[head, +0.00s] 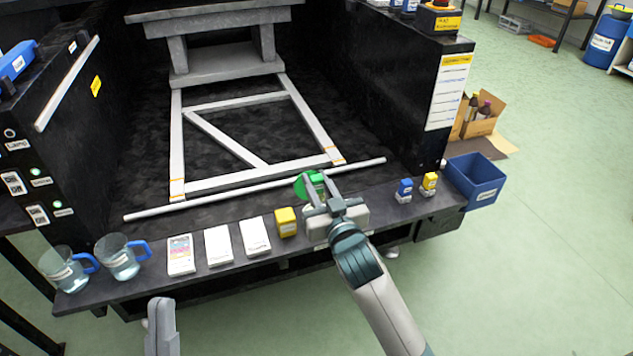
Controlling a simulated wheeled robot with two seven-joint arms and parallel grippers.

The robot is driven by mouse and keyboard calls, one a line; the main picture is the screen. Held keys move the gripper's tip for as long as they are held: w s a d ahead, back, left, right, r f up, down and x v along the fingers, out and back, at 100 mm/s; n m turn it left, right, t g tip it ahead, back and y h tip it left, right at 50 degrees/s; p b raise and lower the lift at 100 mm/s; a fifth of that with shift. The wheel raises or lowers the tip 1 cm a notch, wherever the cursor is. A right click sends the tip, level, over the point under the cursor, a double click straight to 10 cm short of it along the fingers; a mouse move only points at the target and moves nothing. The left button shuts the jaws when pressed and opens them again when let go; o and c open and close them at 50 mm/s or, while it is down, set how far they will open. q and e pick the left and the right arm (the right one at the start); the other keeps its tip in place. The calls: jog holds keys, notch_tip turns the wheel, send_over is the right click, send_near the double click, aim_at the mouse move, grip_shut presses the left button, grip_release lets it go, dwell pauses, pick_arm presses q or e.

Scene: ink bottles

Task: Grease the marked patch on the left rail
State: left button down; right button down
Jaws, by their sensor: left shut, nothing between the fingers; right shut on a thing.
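The left rail (177,140) is the left side of a pale frame lying on the dark bed. Thin orange lines mark a patch (177,188) near its front end. My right gripper (317,188) is shut on a green item (306,188), above the front ledge and to the right of the left rail. The item has a round green part, and the fingers partly cover it. I cannot tell whether it touches anything below. My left gripper (162,327) is shut and empty, low in the view in front of the ledge.
The right rail (308,120) also bears orange lines. A long white bar (250,190) lies before the frame. A blue bin (475,180) stands right.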

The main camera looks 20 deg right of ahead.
jog(key=shift+r+p, duration=0.35)
jog(key=shift+r, duration=0.05)
jog(key=shift+r+p, duration=0.3)
jog(key=shift+p, duration=0.05)
jog(key=shift+r, duration=0.15)
pick_arm(q)
jog(key=f+g, duration=0.1)
jog(key=d+f+g, duration=0.1)
jog(key=f, duration=0.1)
jog(key=d+f+g, duration=0.1)
jog(key=f, duration=0.1)
jog(key=shift+s+d, duration=0.25)
jog(key=shift+s, duration=0.15)
jog(key=shift+r+y, duration=0.3)
jog(key=shift+r, duration=0.05)
